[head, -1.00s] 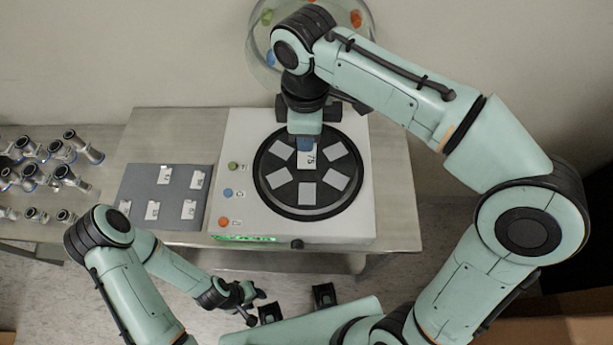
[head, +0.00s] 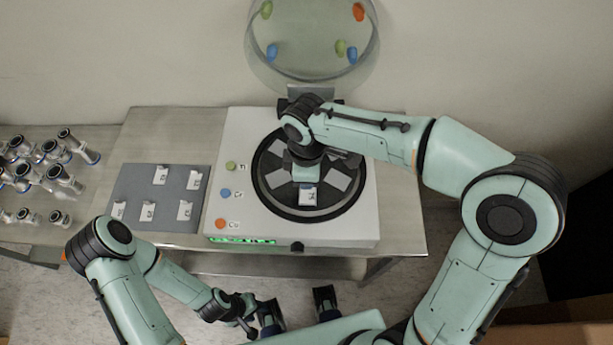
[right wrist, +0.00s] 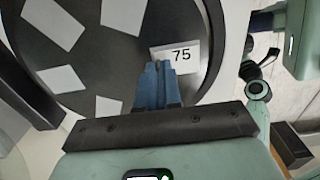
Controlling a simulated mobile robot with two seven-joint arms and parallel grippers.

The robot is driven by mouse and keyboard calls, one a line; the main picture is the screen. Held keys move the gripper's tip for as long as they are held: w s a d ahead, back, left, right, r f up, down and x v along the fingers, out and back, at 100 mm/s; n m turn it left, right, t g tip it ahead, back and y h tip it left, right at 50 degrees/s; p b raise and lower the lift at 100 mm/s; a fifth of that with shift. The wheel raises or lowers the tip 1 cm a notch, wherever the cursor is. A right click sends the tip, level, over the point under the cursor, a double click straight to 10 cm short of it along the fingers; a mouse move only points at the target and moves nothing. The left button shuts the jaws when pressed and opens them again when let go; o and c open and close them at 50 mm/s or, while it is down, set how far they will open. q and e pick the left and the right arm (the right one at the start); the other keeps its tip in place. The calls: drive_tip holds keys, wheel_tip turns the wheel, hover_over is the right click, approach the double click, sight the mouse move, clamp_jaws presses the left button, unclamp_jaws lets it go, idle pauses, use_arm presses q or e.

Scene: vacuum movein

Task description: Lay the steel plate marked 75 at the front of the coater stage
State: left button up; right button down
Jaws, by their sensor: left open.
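The steel plate marked 75 (head: 308,196) is a small pale plate with a black number. It also shows in the right wrist view (right wrist: 187,57). My right gripper (head: 306,183) is shut on its edge with blue fingers (right wrist: 157,88). The plate is over the front part of the coater stage (head: 268,198), a round black disc with several pale patches. I cannot tell whether the plate touches the stage. The right arm hides the back of the stage. My left gripper (head: 250,312) is open and empty, low in front of the table.
A grey mat (head: 129,186) with several small marked plates lies left of the white coater (head: 240,130). Metal fittings (head: 40,165) stand at the far left. A clear round lid (head: 312,45) is raised behind the coater.

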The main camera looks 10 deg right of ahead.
drive_tip(key=shift+f, duration=0.2)
drive_tip(key=c, duration=1.3)
unclamp_jaws()
drive_tip(key=shift+r, duration=0.1)
drive_tip(key=shift+r, duration=0.35)
wheel_tip(320, 180, up, 12)
drive_tip(key=shift+f+p, duration=0.2)
drive_tip(key=shift+p, duration=0.85)
